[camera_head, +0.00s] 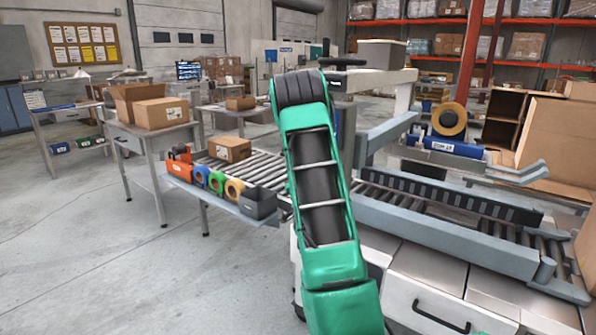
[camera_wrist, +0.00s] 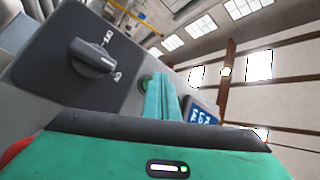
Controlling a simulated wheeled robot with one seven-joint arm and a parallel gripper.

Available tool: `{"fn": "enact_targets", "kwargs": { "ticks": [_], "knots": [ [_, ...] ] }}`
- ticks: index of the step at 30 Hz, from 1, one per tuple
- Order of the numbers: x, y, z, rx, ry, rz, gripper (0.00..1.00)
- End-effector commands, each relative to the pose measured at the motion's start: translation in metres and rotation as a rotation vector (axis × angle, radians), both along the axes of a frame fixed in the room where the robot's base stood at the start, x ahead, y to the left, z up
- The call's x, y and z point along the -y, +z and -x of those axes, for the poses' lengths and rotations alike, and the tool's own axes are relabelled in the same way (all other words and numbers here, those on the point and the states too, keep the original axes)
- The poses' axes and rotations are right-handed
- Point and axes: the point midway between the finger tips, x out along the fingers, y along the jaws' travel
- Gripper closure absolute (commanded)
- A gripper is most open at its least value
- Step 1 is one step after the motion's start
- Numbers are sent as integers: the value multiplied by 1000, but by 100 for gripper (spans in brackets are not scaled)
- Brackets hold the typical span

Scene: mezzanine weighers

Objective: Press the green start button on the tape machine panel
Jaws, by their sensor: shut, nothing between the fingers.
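In the wrist view the green button (camera_wrist: 146,84) shows as a small green round shape on the grey panel (camera_wrist: 45,105). My gripper (camera_wrist: 160,80) is shut and empty, with its teal fingertips just right of the button and overlapping part of it. I cannot tell whether they touch it. A black rotary knob (camera_wrist: 92,58) sits on a dark plate left of the fingers. In the head view the tape machine (camera_head: 450,240) stands right of my green arm, with a tan tape roll (camera_head: 449,119) on top. My gripper and the button are hidden there.
A red rounded part (camera_wrist: 15,150) shows at the wrist view's lower left. In the head view a roller conveyor with several tape rolls (camera_head: 217,181) and a cardboard box (camera_head: 229,149) lies left of my arm. Open floor (camera_head: 80,240) is at the left.

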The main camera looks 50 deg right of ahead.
Motion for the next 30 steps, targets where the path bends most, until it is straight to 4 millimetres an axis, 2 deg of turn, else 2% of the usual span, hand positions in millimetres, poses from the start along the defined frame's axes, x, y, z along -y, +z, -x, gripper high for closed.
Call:
{"fn": "enact_targets", "kwargs": {
  "ticks": [30],
  "knots": [
    [9,0,0,1,1,1,100]
  ]
}}
